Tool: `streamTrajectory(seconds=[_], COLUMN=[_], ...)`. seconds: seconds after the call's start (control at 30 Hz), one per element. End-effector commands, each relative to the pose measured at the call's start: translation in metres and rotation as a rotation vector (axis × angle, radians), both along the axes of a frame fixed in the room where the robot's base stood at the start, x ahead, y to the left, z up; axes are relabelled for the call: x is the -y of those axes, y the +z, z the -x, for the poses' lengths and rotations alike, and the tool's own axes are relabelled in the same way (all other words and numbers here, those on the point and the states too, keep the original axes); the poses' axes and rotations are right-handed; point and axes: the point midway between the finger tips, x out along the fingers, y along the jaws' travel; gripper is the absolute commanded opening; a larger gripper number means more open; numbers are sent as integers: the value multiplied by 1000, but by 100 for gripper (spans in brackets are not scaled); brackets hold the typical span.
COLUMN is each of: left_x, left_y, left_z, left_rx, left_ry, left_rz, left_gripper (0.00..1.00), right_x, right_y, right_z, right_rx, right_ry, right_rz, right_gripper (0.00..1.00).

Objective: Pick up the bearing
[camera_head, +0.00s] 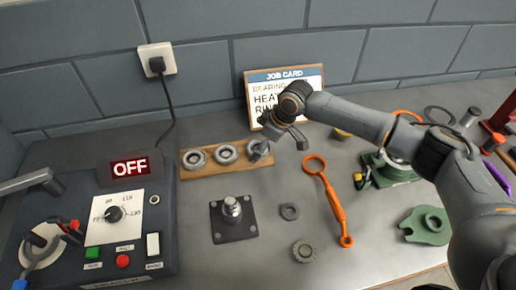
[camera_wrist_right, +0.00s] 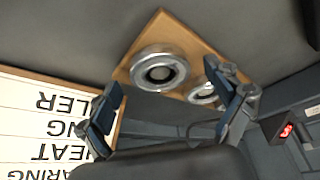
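Several metal ring bearings sit on a wooden board at the back wall. In the head view, the left bearing (camera_head: 195,159) and middle bearing (camera_head: 226,154) are clear. The right bearing (camera_head: 258,151) is close to my right gripper (camera_head: 283,138) and partly covered by it. In the right wrist view the right gripper (camera_wrist_right: 170,112) is open, its two fingers apart with nothing between them. A bearing (camera_wrist_right: 160,70) on the wooden board (camera_wrist_right: 158,28) lies ahead of the gap, and a second bearing (camera_wrist_right: 203,94) is partly behind one finger.
A job card (camera_head: 285,85) stands behind the right gripper. A heater panel (camera_head: 125,235) showing OFF is at left. A post on a dark plate (camera_head: 233,222), nuts (camera_head: 289,211), an orange tool (camera_head: 328,190) and a green part (camera_head: 427,226) lie on the grey table.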

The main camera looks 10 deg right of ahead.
Motion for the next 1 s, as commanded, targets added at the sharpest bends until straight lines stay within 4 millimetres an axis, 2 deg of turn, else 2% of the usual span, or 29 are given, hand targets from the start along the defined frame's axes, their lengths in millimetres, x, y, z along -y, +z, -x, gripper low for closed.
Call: streamTrajectory(seconds=[0.03, 0.2, 0.3, 0.67, 0.87, 1.0], left_x=[0, 0, 0, 0, 0, 1], left_y=[0, 0, 0, -3, -13, -15], left_z=[0, 0, 0, 1, 0, 1], left_rx=[0, -1, -1, -1, -1, 0], left_ry=[0, 0, 0, 1, 0, 0], left_rz=[0, 0, 0, 0, 1, 1], left_gripper=[100, 100, 100, 100, 100, 100], right_x=[0, 0, 0, 0, 0, 5], right_y=[0, 0, 1, 6, 31, 56], right_z=[0, 0, 0, 0, -2, 20], right_rx=[0, 0, 1, 2, 6, 6], right_ry=[0, -1, 0, 0, 1, 3], right_rz=[0, 0, -1, -1, -3, -1], right_gripper=[76, 41, 24, 24, 24, 24])
